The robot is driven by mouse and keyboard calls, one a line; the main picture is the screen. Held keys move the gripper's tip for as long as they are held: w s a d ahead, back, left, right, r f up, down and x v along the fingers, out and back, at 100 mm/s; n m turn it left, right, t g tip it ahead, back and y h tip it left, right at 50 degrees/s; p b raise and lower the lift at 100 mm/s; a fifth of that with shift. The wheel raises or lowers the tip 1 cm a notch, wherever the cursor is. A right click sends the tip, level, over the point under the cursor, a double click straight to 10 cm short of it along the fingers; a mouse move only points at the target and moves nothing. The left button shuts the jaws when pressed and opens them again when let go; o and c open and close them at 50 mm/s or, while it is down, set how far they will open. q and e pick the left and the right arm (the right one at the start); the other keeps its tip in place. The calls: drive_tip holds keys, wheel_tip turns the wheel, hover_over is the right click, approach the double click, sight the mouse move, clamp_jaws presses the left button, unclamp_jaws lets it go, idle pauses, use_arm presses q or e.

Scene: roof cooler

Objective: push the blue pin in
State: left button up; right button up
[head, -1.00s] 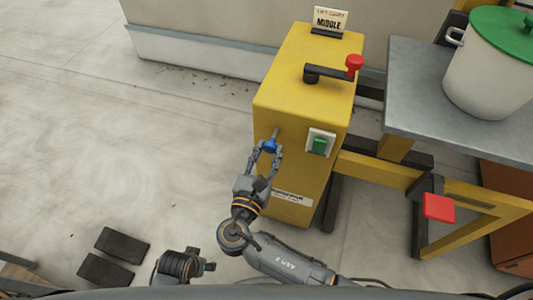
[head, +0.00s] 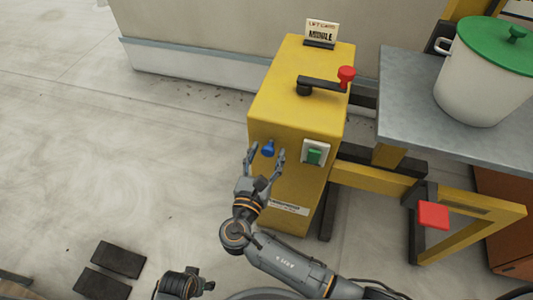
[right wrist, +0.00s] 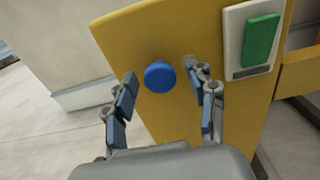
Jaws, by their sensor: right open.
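The blue pin (head: 267,148) sits on the front face of the yellow cabinet (head: 262,185), left of a green switch (head: 314,156). In the right wrist view the blue pin (right wrist: 160,76) shows its round head close to the yellow face, with no shaft visible. My right gripper (head: 264,156) is open in front of the pin. Its two fingers stand apart on either side of the pin in the right wrist view (right wrist: 160,88), not touching it. My left gripper (head: 185,283) shows only in part at the bottom edge, and its jaws cannot be made out.
A black crank with a red knob (head: 346,74) and a card stand (head: 321,33) are on the cabinet top. A grey table (head: 410,105) with a white pot (head: 480,85) stands at right, with a red pedal (head: 433,215) below.

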drive_tip(key=v, duration=1.2)
